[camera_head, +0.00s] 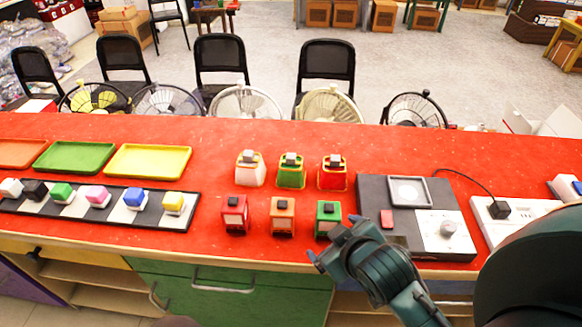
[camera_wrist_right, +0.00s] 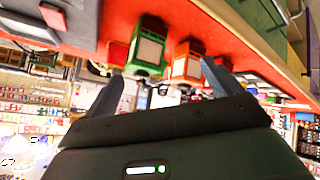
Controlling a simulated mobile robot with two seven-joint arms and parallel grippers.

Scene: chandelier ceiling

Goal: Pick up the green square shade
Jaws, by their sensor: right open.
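A green square shade (camera_head: 328,218) with a pale front panel stands at the right end of the front row on the red counter (camera_head: 400,145). My right gripper (camera_head: 334,239) is open, just in front of this shade at the counter's front edge. In the right wrist view, the green shade (camera_wrist_right: 147,50) shows beyond the gap of the open gripper (camera_wrist_right: 165,72), with nothing held. An orange shade (camera_wrist_right: 187,62) stands beside it. My left gripper is not in view.
The front row also has a red shade (camera_head: 235,214) and an orange shade (camera_head: 282,216). Behind are a white (camera_head: 250,175), a second green (camera_head: 291,178) and a red shade (camera_head: 332,178). A dark panel (camera_head: 400,240) lies to the right; trays and coloured blocks are left.

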